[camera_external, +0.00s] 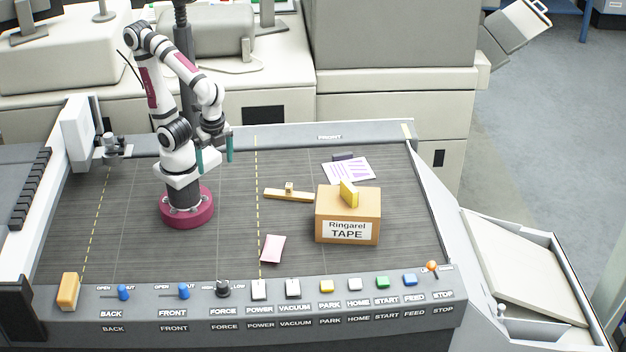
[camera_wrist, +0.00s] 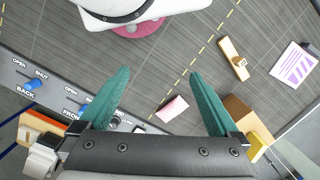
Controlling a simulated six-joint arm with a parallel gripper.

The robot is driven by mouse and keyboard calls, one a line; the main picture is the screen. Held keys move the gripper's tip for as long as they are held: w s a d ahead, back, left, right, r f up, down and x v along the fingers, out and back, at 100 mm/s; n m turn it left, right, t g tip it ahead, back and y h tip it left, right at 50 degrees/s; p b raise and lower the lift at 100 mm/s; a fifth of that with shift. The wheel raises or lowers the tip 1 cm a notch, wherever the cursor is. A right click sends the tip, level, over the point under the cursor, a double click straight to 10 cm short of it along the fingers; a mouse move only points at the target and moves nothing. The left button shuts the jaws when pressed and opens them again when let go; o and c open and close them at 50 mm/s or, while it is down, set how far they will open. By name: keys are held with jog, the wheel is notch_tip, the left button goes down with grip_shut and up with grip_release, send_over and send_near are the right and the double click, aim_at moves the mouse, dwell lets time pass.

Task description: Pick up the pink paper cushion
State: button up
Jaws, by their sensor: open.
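The pink paper cushion (camera_external: 272,249) lies flat on the dark grey table, left of the cardboard tape box and near the front control panel. In the wrist view the pink cushion (camera_wrist: 172,108) shows between the two green fingers, farther off and below them. My gripper (camera_external: 214,158) is raised near the arm's own base, to the upper left of the cushion. Its green fingers (camera_wrist: 158,98) are spread wide with nothing between them.
A cardboard box (camera_external: 347,230) marked "Ringarel TAPE" carries a yellow piece (camera_external: 349,193). A wooden piece (camera_external: 288,195) and a printed sheet (camera_external: 349,170) lie behind. The control panel (camera_external: 240,312) has knobs and buttons. The table between gripper and cushion is clear.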

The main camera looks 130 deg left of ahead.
aim_at(273, 244)
jog(key=w+a+f+n+t+h, duration=0.4)
jog(key=w+a+f+n+h, duration=0.25)
jog(key=n, duration=0.75)
jog(key=w+a+f+n+t+h, duration=0.5)
jog(key=f+n, duration=0.3)
jog(key=n, duration=0.5)
jog(key=shift+g+h, duration=0.3)
jog(key=shift+h, duration=0.05)
jog(key=x, duration=0.9)
jog(key=a+f+x, duration=0.1)
jog(key=x, duration=0.4)
jog(key=shift+w+d, duration=0.15)
jog(key=shift+w, duration=0.3)
jog(key=c, duration=1.4)
